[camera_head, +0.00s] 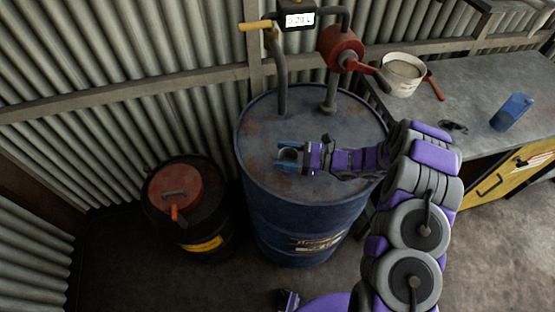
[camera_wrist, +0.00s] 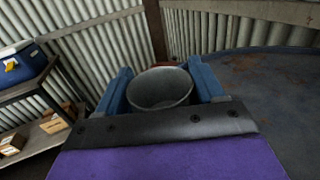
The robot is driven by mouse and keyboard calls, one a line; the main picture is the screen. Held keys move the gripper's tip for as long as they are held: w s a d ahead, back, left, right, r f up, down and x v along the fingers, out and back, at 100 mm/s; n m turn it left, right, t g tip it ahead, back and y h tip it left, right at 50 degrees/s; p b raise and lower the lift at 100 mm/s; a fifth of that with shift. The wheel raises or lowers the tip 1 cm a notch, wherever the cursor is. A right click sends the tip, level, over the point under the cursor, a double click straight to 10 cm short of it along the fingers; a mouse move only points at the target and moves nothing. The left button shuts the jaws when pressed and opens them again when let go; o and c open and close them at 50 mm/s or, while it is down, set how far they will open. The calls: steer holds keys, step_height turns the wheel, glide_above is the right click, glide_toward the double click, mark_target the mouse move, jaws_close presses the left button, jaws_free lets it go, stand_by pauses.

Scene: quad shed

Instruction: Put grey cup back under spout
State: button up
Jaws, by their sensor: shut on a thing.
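The grey cup (camera_wrist: 160,90) is upright between the two blue fingers of my gripper (camera_wrist: 163,88) in the wrist view, and its open top shows a bare grey inside. In the head view my gripper (camera_head: 289,153) is shut on the grey cup (camera_head: 288,154) over the top of the blue drum (camera_head: 262,115). I cannot tell whether the cup touches the drum top. The spout (camera_head: 279,72) is a bent grey pipe behind the cup, below the yellow-handled nozzle and the small display (camera_head: 299,19).
A red pump (camera_head: 341,47) with a crank stands at the drum's back right. A black drum (camera_head: 190,207) with a red lid is at left. The bench (camera_head: 455,85) at right holds a white bucket (camera_head: 402,75) and a blue cup (camera_head: 511,112). Wrist view shows shelves (camera_wrist: 35,95).

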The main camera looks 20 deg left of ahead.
steer(key=shift+w+d, duration=0.1)
steer(key=shift+w+a, duration=0.2)
steer(key=shift+a, duration=0.6)
steer(key=a+f, duration=0.1)
steer(key=a+f+b, duration=0.1)
steer(key=f, duration=0.2)
steer(key=shift+w+a+f, duration=0.1)
steer(key=shift+a, duration=0.3)
steer(key=shift+c, duration=0.4)
steer(key=shift+d+r, duration=0.2)
steer(key=shift+d, duration=1.2)
steer(key=o, duration=0.8)
steer(key=shift+a+f, duration=0.1)
steer(key=shift+c, duration=0.2)
steer(key=o, duration=0.4)
steer(key=shift+a+f, duration=0.2)
steer(key=shift+a, duration=0.8)
steer(key=shift+c, duration=0.2)
steer(key=shift+d+r, duration=0.1)
steer(key=shift+d, duration=0.25)
steer(key=d, duration=0.5)
steer(key=w+d+p, duration=0.1)
steer(key=d, duration=0.1)
steer(key=shift+d+r, duration=0.15)
steer(key=shift+d, duration=0.1)
steer(key=shift+r, duration=0.1)
